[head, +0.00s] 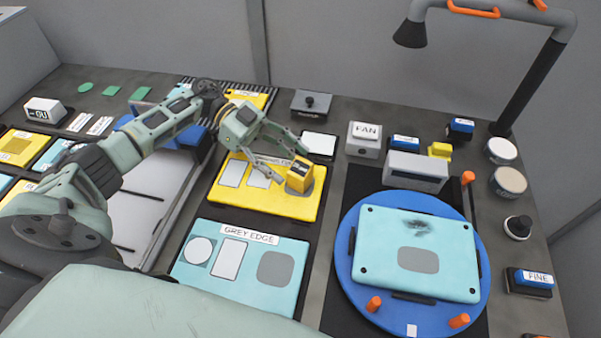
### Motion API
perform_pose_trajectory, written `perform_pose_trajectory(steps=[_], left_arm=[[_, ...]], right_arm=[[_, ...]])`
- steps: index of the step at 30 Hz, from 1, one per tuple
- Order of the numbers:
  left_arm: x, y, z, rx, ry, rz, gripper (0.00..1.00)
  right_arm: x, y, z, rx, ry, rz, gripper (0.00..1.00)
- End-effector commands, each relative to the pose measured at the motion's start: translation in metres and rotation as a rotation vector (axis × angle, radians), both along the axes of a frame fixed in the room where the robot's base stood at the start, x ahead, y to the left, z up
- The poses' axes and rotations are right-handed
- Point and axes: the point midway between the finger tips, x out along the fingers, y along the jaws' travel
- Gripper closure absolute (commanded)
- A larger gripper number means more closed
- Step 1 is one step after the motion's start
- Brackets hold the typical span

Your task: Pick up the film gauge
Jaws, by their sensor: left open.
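A small yellow block with a dark top face, which appears to be the film gauge (300,177), sits at the right end of a yellow board (262,205), on a grey patch. My left gripper (293,164) is open, with its fingers reaching right and down to the gauge. One fingertip is just behind the gauge and the other by its left side. I cannot tell whether they touch it. The board's label is partly hidden by the gripper. My right gripper is not in view.
A teal board labelled GREY EDGE (240,287) lies in front. At right, a blue turntable (345,265) with orange pegs carries a teal panel (385,237). A white FAN box (363,140), a grey block (416,170) and a lamp arm (530,85) stand behind it.

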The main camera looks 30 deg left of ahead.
Motion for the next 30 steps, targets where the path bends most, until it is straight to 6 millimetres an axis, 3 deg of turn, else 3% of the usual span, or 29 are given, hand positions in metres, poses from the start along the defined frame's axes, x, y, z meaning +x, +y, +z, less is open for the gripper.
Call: perform_pose_trajectory(steps=[7, 15, 30], left_arm=[[0.0, -0.036, -0.012, -0.002, 0.001, -0.003, 0.44], [0.0, -0.04, -0.014, -0.001, 0.0, -0.001, 0.45], [0.001, -0.039, -0.014, -0.001, 0.0, -0.001, 0.88]], right_arm=[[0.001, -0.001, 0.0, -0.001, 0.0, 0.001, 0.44], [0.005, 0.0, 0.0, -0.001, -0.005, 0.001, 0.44], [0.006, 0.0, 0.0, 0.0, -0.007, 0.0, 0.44]])
